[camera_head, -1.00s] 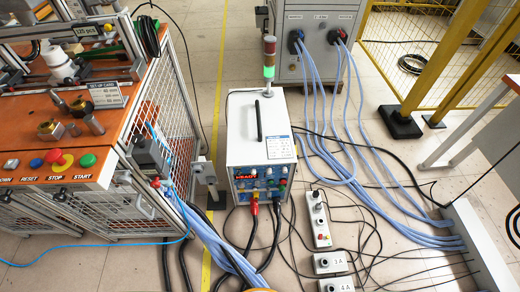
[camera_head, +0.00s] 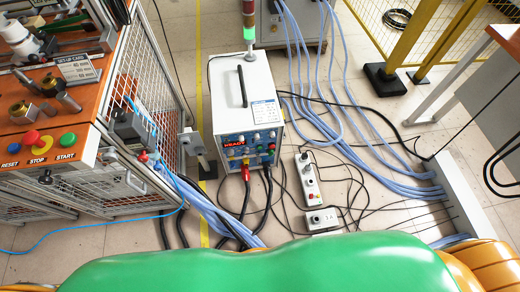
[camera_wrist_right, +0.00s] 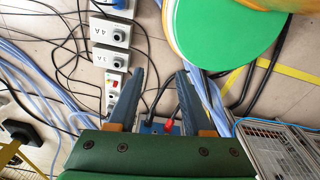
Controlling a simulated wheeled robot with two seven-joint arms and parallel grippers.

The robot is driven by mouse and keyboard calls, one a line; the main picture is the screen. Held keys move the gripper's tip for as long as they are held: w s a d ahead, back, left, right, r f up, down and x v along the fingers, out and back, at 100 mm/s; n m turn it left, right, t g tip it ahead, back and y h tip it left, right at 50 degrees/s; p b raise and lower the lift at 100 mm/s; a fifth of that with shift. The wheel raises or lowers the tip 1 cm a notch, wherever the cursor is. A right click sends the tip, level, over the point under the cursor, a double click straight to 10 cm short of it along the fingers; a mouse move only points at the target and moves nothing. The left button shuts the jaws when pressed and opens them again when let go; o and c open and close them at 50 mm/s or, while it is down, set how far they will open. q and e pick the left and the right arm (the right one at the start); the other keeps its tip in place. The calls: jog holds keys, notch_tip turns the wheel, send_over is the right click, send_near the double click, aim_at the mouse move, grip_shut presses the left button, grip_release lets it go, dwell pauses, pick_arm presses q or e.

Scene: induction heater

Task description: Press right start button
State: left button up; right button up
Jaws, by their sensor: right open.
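A green button labelled START (camera_head: 68,139) sits on the front edge of the orange-topped workstation at the left of the head view. A red mushroom stop button on a yellow base (camera_head: 33,139) and a blue RESET button (camera_head: 14,148) are to its left. My right gripper (camera_wrist_right: 158,85) shows in the right wrist view with its two dark fingers apart and nothing between them. It points over the floor, cables and small switch boxes, away from the START button. My left gripper is in neither view.
A white power unit (camera_head: 240,98) with a lit signal tower stands mid-floor. Switch boxes (camera_head: 308,180), black cables and pale blue hoses (camera_head: 365,150) lie right of it. A mesh cage side (camera_head: 160,70) bounds the workstation. My green arm cover fills the bottom of the head view.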

grip_shut()
dwell(0.9)
dwell(0.6)
